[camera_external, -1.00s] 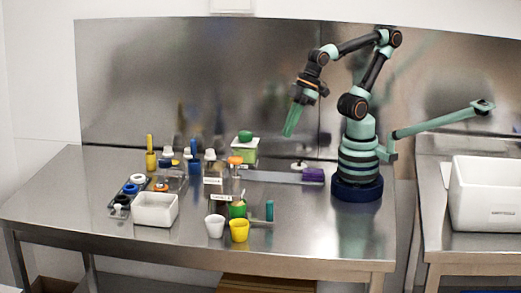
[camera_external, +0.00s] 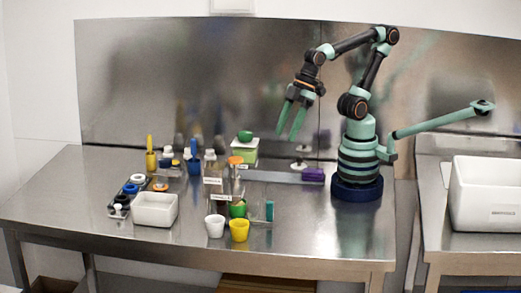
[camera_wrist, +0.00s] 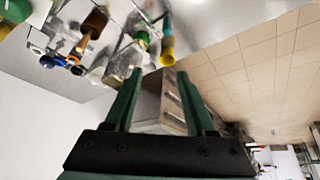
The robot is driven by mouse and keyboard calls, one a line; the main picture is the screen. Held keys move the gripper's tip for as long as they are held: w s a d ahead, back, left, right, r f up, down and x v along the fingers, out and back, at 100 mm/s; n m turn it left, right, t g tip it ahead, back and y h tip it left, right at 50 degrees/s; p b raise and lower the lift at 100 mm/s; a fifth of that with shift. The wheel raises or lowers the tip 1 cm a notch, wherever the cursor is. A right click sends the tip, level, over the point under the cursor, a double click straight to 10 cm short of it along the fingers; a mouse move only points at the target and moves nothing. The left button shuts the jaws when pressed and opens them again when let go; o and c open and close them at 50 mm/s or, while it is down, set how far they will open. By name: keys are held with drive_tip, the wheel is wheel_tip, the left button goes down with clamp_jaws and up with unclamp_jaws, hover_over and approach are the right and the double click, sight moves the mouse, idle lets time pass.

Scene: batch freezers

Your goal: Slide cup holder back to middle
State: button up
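My gripper (camera_external: 287,136) hangs in the air above the back of the table, fingers pointing down and apart, with nothing between them. Its two green fingers also show spread in the wrist view (camera_wrist: 159,73). Below and to its right a flat grey rail (camera_external: 275,176) runs along the table, with a purple block (camera_external: 313,174) at its right end. A small pale knob-like piece (camera_external: 299,165) stands by that end. I cannot tell for sure which part is the cup holder. My gripper is clear of the rail and block.
A white cup (camera_external: 215,227) and a yellow cup (camera_external: 239,231) stand at the front. A white bin (camera_external: 155,209) and several small bottles and tools crowd the left. A green-topped box (camera_external: 245,150) stands behind the rail's left end. The table's front right is clear.

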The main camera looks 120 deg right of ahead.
drive_tip(key=w+f+n+g, duration=0.3)
drive_tip(key=w+f+n, duration=0.1)
drive_tip(key=n+g, duration=0.2)
drive_tip(key=n, duration=0.2)
hover_over(270, 202)
wheel_tip(270, 202, down, 5)
wheel_tip(270, 202, down, 12)
drive_tip(key=shift+f, duration=0.1)
clamp_jaws()
drive_tip(key=shift+s, duration=0.1)
idle(1.3)
